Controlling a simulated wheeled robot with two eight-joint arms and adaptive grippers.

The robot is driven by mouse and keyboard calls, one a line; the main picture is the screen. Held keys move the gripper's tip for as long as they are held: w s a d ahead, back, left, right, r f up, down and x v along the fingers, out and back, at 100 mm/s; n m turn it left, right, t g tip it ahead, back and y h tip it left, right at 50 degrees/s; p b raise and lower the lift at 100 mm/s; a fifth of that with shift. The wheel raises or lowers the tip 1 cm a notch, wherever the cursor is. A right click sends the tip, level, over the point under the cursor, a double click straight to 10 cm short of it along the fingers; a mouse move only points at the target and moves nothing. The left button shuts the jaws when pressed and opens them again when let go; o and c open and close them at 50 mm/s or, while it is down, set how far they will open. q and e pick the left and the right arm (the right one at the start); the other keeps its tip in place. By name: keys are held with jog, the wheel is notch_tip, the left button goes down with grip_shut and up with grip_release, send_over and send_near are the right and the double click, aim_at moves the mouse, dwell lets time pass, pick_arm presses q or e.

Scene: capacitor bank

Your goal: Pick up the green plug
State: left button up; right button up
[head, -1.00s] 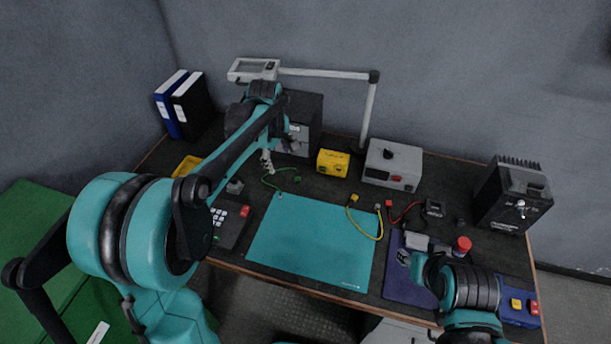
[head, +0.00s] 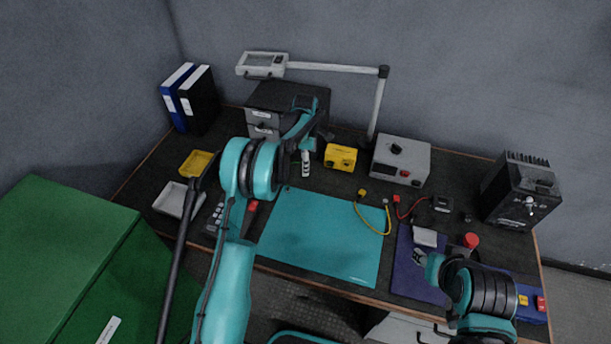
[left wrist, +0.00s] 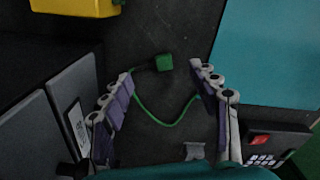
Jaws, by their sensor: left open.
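The green plug (left wrist: 164,62) lies on the dark bench top in the left wrist view, with a thin green cable (left wrist: 172,124) looping from it. My left gripper (left wrist: 162,71) is open. Its fingertips show on either side of the plug, and nothing is held between them. The height of the fingers above the plug is hard to tell. In the head view the left gripper (head: 306,163) points down near the drawer unit, and I cannot make out the plug there.
A drawer unit (head: 262,118) stands close beside the left gripper. A yellow box (head: 340,157) is to its right, near a grey instrument (head: 401,161) and the lamp post (head: 376,105). A keypad with a red button (left wrist: 268,150) is nearby.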

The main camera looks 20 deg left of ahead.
pick_arm(q)
notch_tip(320, 180, down, 4)
jog(key=shift+w+a+f+b, duration=0.1)
jog(key=shift+w+f+b, duration=0.05)
jog(key=shift+b, duration=0.65)
jog(key=shift+c, duration=1)
jog(key=c, duration=0.7)
jog(key=shift+r, duration=0.2)
jog(key=shift+r+p, duration=0.4)
jog(key=shift+r, duration=0.15)
jog(key=r+p, duration=0.1)
jog(key=r, duration=0.1)
jog(key=d+r+p, duration=0.1)
jog(key=r, duration=0.1)
jog(key=shift+d, duration=0.15)
jog(key=d+r+p, duration=0.1)
jog(key=d+r, duration=0.1)
jog(key=d, duration=0.1)
jog(key=s+d+r+p, duration=0.1)
jog(key=d+r, duration=0.1)
jog(key=d, duration=0.1)
jog(key=s+d+r+p, duration=0.1)
jog(key=d, duration=0.3)
jog(key=shift+s+d+r, duration=0.1)
jog(key=shift+r, duration=0.3)
